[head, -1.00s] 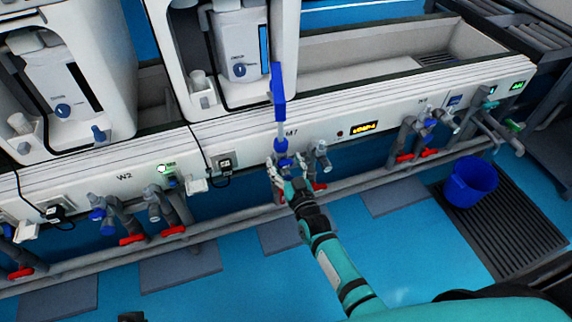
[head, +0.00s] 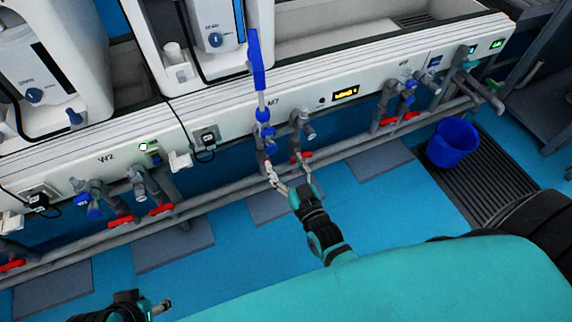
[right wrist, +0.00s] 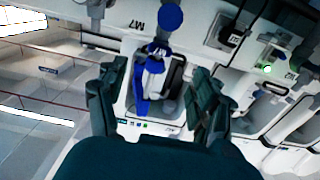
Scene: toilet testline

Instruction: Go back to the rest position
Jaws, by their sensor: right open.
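My right gripper (head: 285,170) is open and empty, in front of the pipes below the M7 label. Its two fingers also show spread apart in the right wrist view (right wrist: 160,95). A blue-handled piece (head: 257,62) stands upright in front of the white panel, above a blue fitting (head: 263,115). That fitting lies just beyond the right fingers. My left gripper (head: 160,307) is low at the left, partly cut off by the frame's bottom edge; its jaw opening is unclear.
The white testline bench (head: 235,125) runs across the view, with pipes and red-handled valves (head: 402,118) below. A blue bucket (head: 452,142) stands at the right by a dark floor grate (head: 492,170). The blue floor (head: 225,270) between my grippers is clear.

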